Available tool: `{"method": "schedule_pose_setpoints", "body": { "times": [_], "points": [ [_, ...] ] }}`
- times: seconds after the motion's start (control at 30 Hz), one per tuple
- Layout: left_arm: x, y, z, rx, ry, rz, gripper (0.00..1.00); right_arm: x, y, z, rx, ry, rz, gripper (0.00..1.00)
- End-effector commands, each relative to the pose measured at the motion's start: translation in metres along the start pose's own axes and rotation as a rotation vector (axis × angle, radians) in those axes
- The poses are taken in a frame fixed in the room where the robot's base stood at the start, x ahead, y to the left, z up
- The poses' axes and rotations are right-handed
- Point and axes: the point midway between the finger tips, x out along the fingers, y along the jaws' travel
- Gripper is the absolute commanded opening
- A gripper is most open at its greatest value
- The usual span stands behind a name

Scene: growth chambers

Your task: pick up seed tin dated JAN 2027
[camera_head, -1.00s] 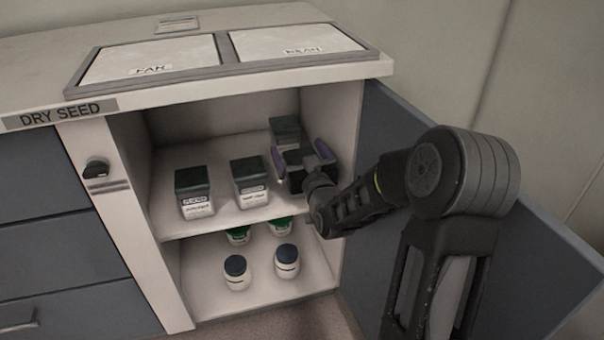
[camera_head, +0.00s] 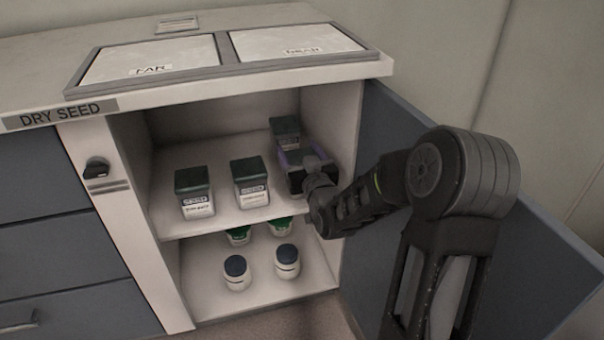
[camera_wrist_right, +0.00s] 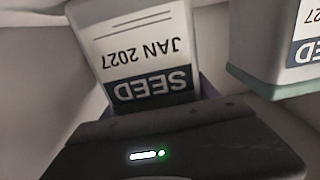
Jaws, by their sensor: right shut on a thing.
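My right gripper (camera_head: 303,165) reaches into the open cupboard and is shut on a seed tin at the right of the upper shelf. My left gripper is not in view.
The upper shelf (camera_head: 225,220) is close under the gripper. The lower shelf (camera_head: 265,297) holds jars with blue lids (camera_head: 236,272) and green lids. The open cupboard door (camera_head: 385,130) is on the right, and the countertop (camera_head: 50,75) overhangs the opening.

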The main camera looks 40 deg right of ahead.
Motion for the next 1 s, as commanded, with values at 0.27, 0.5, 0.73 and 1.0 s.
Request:
{"method": "schedule_pose_setpoints", "body": {
  "times": [0.27,0.5,0.73,1.0],
  "points": [
    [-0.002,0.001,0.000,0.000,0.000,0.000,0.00,0.000,0.000,-0.005,0.000,0.003,0.000,0.17],
    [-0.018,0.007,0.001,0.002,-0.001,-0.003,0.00,0.000,0.000,-0.041,0.000,0.005,0.000,0.17],
    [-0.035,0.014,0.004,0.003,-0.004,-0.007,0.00,0.000,0.000,-0.085,0.000,0.005,0.000,0.17],
    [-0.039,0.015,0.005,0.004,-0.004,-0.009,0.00,0.000,0.000,-0.102,0.000,0.002,0.000,0.17]
  ]
}}
